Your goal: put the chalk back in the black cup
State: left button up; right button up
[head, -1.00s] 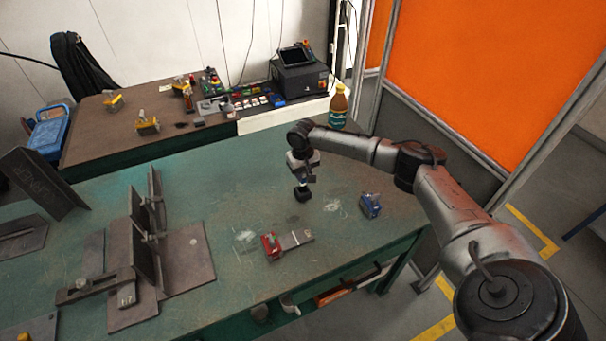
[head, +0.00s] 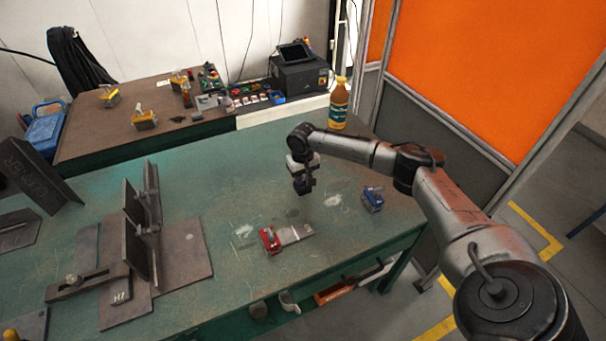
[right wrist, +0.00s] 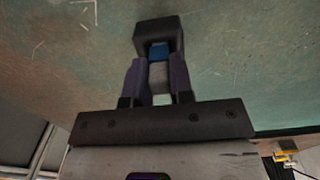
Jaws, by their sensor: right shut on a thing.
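My right gripper (head: 302,172) points down over the green table. It also shows in the right wrist view (right wrist: 158,80), where its two dark fingers are shut on a short grey piece with a blue end, which I take as the chalk (right wrist: 159,52). The black cup (head: 304,187) is a small dark block directly below the fingers. In the right wrist view the black cup (right wrist: 158,30) lies just past the fingertips, and the blue end meets it. I cannot tell how far the chalk is inside. My left gripper is not in view.
The green table (head: 240,165) is clear around the cup. A red clamp (head: 270,240) with a grey plate lies in front, and a blue clamp (head: 372,198) to the right. A steel fixture (head: 140,235) stands left. A bottle (head: 339,105) stands at the back edge.

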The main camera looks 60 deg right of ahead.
jog(key=shift+f, duration=0.1)
dwell(0.4)
jog(key=shift+f, duration=0.2)
dwell(0.3)
jog(key=o, duration=0.9)
jog(key=shift+r+p, duration=0.3)
jog(key=shift+r, duration=0.15)
notch_tip(320, 180, up, 13)
jog(key=p, duration=0.3)
jog(key=shift+f, duration=0.1)
